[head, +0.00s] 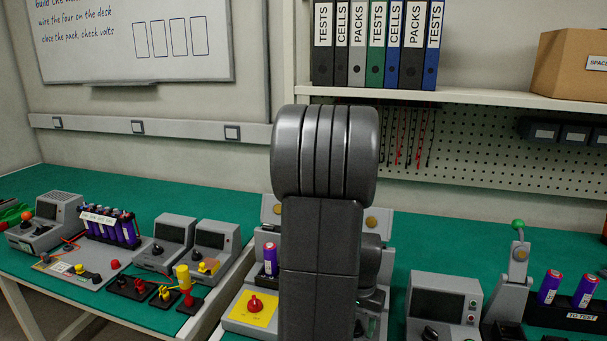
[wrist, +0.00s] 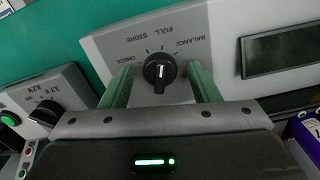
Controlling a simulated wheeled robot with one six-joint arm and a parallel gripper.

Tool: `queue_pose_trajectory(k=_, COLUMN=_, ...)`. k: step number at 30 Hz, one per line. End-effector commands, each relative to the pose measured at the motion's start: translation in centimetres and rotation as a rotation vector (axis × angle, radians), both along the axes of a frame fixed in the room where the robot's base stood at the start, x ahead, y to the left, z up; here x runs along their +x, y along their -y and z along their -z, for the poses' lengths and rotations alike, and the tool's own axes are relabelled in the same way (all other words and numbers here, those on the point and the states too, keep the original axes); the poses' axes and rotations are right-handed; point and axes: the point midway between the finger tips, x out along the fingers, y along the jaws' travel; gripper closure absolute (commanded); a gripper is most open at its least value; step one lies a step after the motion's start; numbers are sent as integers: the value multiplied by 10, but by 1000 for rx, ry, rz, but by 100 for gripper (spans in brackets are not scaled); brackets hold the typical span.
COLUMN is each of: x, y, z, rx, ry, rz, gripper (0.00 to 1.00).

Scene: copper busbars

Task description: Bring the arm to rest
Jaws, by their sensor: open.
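My arm (head: 322,200) stands upright in the middle of the head view and hides most of my gripper and what lies behind it. In the wrist view my gripper (wrist: 161,88) is open, with its two green fingers apart. Between the fingers is a black selector knob (wrist: 159,72) on a grey panel (wrist: 118,40). The panel is marked CHECK, STORE, FULL and BALANCE, seen upside down. I cannot tell whether the fingers touch the panel; neither finger appears to be closed on the knob.
A dark display (wrist: 280,52) is right of the knob; another grey unit (wrist: 68,88) is at left. In the head view, a red knob on a yellow plate (head: 240,315), a meter (head: 445,305) and a green-tipped lever (head: 518,250) crowd the green bench (head: 185,205). A shelf (head: 470,97) hangs behind.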

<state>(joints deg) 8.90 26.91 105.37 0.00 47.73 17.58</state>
Motion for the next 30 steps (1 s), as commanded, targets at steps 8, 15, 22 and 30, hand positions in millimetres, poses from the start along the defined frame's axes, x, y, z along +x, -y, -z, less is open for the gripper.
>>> queue_pose_trajectory(k=8, x=1, y=0, z=0, rx=-1, ry=1, rz=-228, gripper=45)
queue_pose_trajectory(k=15, x=0, y=0, z=0, rx=-1, ry=1, rz=-425, gripper=45)
queue_pose_trajectory(k=22, x=0, y=0, z=0, rx=-1, ry=1, rz=-613, gripper=45)
queue_pose_trajectory(k=30, x=0, y=-1, z=0, rx=-1, ry=1, rz=-834, gripper=45)
